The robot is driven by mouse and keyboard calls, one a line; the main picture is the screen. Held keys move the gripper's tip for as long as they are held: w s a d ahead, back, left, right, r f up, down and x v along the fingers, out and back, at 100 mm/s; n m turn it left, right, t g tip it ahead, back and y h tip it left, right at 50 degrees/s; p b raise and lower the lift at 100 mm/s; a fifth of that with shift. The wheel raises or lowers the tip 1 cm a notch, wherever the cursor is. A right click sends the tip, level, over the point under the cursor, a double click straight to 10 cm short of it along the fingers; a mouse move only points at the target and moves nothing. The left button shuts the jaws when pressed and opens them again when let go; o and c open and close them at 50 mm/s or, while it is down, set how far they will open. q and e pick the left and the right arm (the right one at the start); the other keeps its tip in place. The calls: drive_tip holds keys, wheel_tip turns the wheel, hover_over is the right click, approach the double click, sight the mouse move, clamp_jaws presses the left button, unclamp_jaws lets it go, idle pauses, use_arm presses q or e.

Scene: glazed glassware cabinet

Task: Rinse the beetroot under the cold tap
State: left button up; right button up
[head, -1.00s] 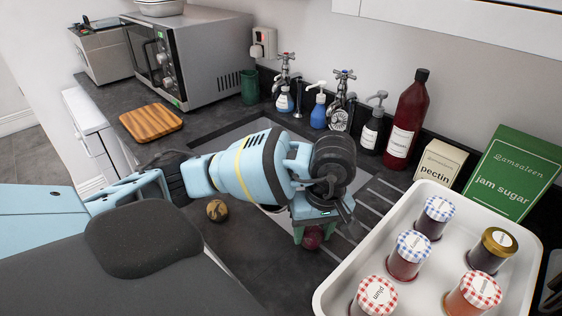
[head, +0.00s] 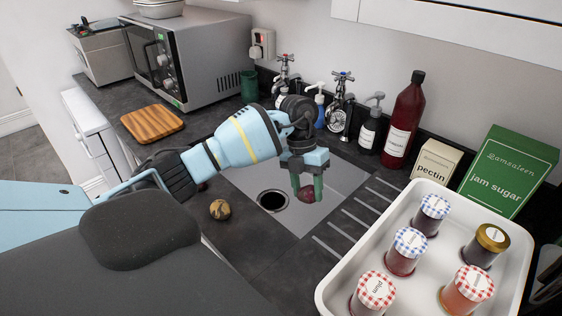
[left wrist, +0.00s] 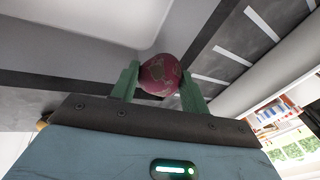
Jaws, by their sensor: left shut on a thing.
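The beetroot (head: 306,195) is dark red-purple and round. My left gripper (head: 307,188) is shut on it, with green fingers pointing down, and holds it above the sink (head: 340,180). The left wrist view also shows the beetroot (left wrist: 160,72) between the two fingers, with paler patches on its skin. The cold tap (head: 341,92), with a blue mark on top, stands at the back of the sink, behind and right of the gripper. I see no water running. My right gripper is out of view.
A brown mottled round thing (head: 220,210) lies on the counter left of the drain (head: 272,201). A white tray (head: 330,290) of jam jars stands at the right. Soap bottles and a red bottle (head: 403,120) line the back. A wooden board (head: 152,124) lies left.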

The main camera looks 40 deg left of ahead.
use_arm(q)
drive_tip(key=w+a+n+t+y, duration=0.1)
drive_tip(key=a+n, duration=0.4)
drive_tip(key=n, duration=0.5)
drive_tip(key=w+a+n+t+y+p, duration=0.1)
drive_tip(key=w+a+n+t, duration=0.2)
drive_tip(key=a+n+t, duration=0.3)
drive_tip(key=n, duration=0.4)
drive_tip(key=shift+a+f+n, duration=0.25)
drive_tip(key=shift+a+n, duration=0.05)
drive_tip(key=shift+n, duration=0.1)
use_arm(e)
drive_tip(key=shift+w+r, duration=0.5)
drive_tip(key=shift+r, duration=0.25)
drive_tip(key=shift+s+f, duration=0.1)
